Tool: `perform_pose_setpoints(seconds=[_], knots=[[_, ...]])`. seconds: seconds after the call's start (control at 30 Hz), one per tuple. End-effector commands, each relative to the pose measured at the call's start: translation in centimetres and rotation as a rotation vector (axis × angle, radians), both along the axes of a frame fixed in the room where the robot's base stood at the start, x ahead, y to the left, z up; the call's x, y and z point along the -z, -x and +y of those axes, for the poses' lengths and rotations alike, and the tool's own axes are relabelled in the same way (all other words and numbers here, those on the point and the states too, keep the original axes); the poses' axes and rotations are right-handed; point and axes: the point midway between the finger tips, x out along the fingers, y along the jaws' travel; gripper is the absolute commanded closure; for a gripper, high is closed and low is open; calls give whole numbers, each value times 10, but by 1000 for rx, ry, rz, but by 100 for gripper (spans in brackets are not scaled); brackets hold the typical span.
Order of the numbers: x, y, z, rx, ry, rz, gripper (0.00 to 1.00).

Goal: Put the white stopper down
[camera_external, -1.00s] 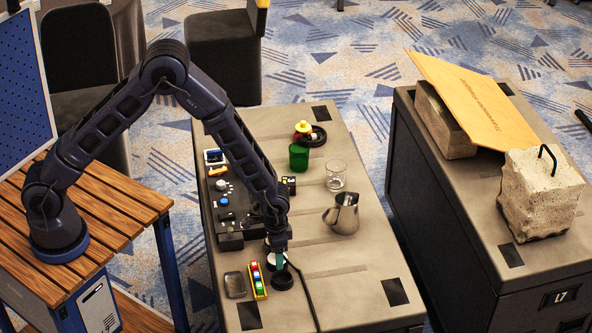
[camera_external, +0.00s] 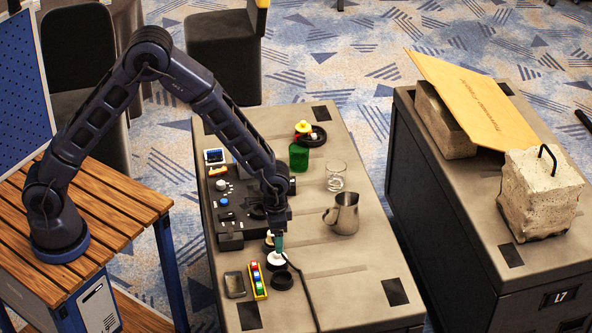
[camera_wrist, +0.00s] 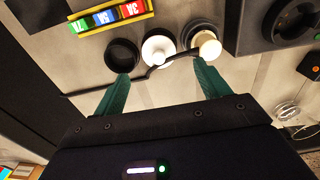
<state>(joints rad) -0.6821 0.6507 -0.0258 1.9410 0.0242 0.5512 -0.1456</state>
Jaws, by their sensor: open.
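The white stopper (camera_wrist: 157,47) stands on the grey table top in the wrist view, between a black ring (camera_wrist: 122,55) and a cream-topped round piece (camera_wrist: 205,43). It also shows in the external view (camera_external: 275,259), just below my gripper (camera_external: 279,241). My gripper also shows in the wrist view (camera_wrist: 162,86), its two teal fingers wide apart with nothing between the tips. The stopper is apart from both fingers. Its underside is hidden, so I cannot tell what it rests in.
A thin black cable (camera_wrist: 150,72) runs close by the stopper. A colored block strip (camera_external: 258,280) and a small dark tray (camera_external: 234,285) lie to the left. A black control panel (camera_external: 232,215) is behind. A metal pitcher (camera_external: 346,214) and glass (camera_external: 336,175) stand to the right.

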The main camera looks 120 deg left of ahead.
Motion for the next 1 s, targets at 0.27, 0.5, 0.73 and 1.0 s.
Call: perform_pose_setpoints(seconds=[0.27, 0.5, 0.73, 1.0], knots=[[-45, -1, 0, 0, -1, -3, 25], [-58, -1, -1, 1, 0, -1, 25], [-68, -3, -7, 12, -4, -7, 25], [-145, -6, -68, 108, -36, -48, 25]])
